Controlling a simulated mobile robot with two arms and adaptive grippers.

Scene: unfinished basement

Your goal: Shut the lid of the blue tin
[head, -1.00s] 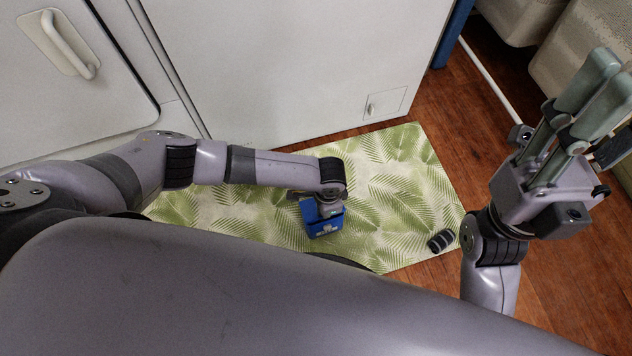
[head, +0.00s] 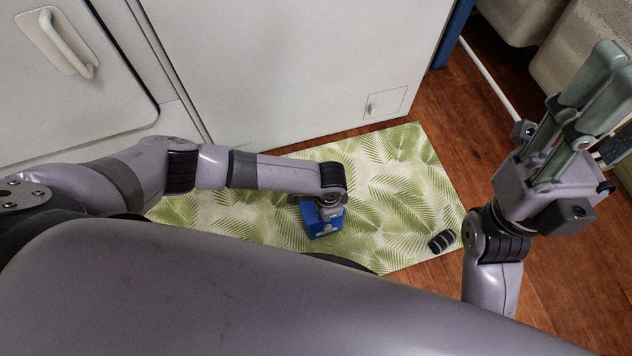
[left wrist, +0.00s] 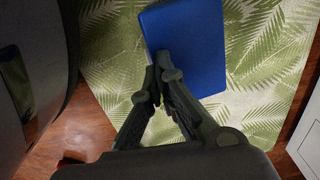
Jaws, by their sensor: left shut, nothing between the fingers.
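The blue tin (head: 325,227) stands on the leaf-patterned mat, under my left gripper. In the left wrist view a flat blue panel, which looks like the tin's lid (left wrist: 192,45), fills the top middle. My left gripper (left wrist: 160,68) is shut and empty, its fingertips at the panel's near left edge. I cannot tell whether they touch it. In the head view the left gripper (head: 328,206) hides part of the tin's top, so I cannot tell whether the lid is fully down. My right gripper (head: 592,95) is raised at the right, away from the tin; its finger gap is unclear.
The green leaf-patterned mat (head: 400,180) lies on a reddish wood floor (head: 440,110). A small dark striped object (head: 441,241) lies near the mat's right edge. A white cabinet (head: 290,70) stands behind the mat. The mat right of the tin is mostly clear.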

